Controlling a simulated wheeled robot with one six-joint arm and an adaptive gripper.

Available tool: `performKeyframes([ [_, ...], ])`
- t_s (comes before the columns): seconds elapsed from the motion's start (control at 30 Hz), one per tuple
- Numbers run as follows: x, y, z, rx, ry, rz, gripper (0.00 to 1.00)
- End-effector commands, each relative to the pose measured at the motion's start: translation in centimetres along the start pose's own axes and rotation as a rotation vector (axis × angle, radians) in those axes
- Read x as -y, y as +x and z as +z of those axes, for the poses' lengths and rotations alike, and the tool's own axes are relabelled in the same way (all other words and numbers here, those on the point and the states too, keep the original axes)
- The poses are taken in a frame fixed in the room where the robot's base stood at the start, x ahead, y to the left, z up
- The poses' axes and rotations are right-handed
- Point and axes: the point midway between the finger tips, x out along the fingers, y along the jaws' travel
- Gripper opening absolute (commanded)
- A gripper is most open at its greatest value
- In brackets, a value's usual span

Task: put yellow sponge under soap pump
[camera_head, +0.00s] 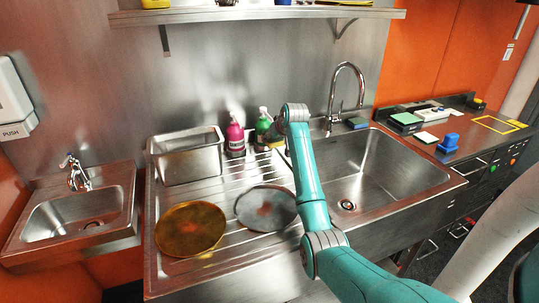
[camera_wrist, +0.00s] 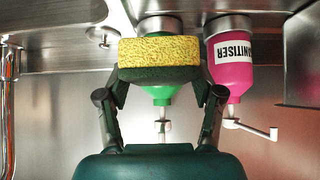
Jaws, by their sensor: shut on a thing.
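My gripper (camera_wrist: 159,76) is shut on the yellow sponge (camera_wrist: 158,51), which has a dark green scouring side. The wrist view is upside down. There the sponge covers part of a green pump bottle (camera_wrist: 157,97) standing behind it; whether they touch I cannot tell. In the head view the green pump bottle (camera_head: 263,126) stands at the back of the sink counter, just left of my arm's end.
A steel bin (camera_head: 188,160) stands left of the bottles. Two round plates, one brownish-gold (camera_head: 190,229) and one grey (camera_head: 266,208), lie on the ribbed drainboard. The sink basin (camera_head: 370,165) and tall tap (camera_head: 335,95) are to the right. A shelf (camera_head: 260,15) hangs above.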

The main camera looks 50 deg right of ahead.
Motion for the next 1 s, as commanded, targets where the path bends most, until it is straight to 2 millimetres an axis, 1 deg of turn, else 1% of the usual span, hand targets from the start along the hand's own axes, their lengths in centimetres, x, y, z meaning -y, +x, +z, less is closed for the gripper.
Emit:
performKeyframes([
  [0.03, 0.0, 0.7, 0.8, 0.003, 0.001, -0.001, 0.52],
  [0.1, 0.0, 1.4, 1.5, 0.003, 0.000, -0.001, 0.52],
  [0.33, 0.0, 2.8, 2.9, 0.002, 0.000, -0.001, 0.52],
  [0.5, 0.0, 4.7, 4.8, 0.004, 0.000, -0.001, 0.52],
  [0.6, 0.0, 5.4, 5.5, 0.001, 0.000, -0.001, 0.52],
  [0.97, 0.0, 5.7, 5.7, 0.001, 0.000, 0.000, 0.52],
  [1.0, 0.0, 5.7, 5.7, 0.000, 0.000, 0.000, 0.71],
])
